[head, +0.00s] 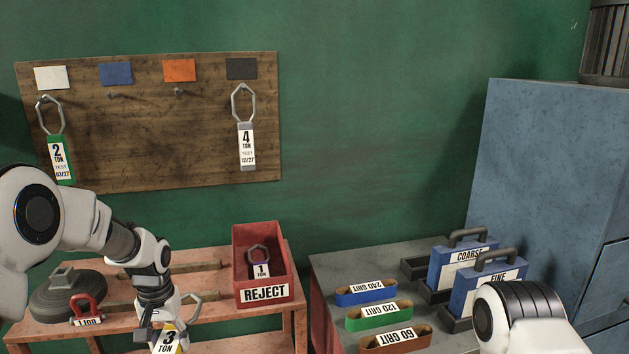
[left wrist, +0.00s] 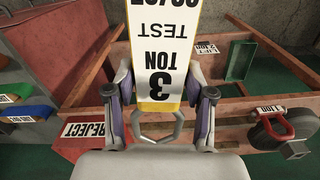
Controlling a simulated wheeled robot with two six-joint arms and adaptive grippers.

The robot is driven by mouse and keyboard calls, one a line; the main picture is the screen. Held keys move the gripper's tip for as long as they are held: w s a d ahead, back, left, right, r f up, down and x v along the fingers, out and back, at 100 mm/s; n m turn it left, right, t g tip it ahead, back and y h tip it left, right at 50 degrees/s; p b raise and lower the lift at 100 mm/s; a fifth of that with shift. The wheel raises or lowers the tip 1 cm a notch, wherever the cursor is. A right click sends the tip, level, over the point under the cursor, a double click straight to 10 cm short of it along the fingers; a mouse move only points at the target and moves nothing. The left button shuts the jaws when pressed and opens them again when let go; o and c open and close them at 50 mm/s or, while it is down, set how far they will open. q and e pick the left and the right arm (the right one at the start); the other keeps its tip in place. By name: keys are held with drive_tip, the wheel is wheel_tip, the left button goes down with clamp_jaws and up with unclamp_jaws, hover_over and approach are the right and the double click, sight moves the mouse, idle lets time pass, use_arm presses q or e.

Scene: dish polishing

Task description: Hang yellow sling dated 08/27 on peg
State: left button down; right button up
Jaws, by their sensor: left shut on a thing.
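A yellow-edged sling tag reading 3 TON (head: 168,340) is in my left gripper (head: 160,312), low in front of the red bench in the head view. The left wrist view shows the tag (left wrist: 165,60) upside down between the fingers of my left gripper (left wrist: 160,100), with its grey metal ring (left wrist: 158,136) close to the palm. Its date is cut off at the top edge. The wooden peg board (head: 150,145) hangs on the wall with four pegs. The peg under the blue card (head: 113,95) and the peg under the orange card (head: 179,91) are empty. My right gripper is out of view.
A green 2 TON sling (head: 60,158) hangs at the left, a grey 4 TON sling (head: 246,146) at the right. The red REJECT bin (head: 262,293) holds a 1 TON sling (head: 260,268). A shackle (head: 86,310) sits on the bench. Grit belts (head: 366,292) lie at right.

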use_arm(q)
drive_tip(key=s+d+f+m, duration=0.1)
drive_tip(key=s+d+f, duration=0.7)
drive_tip(key=s+d, duration=0.1)
drive_tip(key=shift+s+d+f, duration=0.2)
drive_tip(key=shift+d+f, duration=0.15)
drive_tip(key=shift+d, duration=0.3)
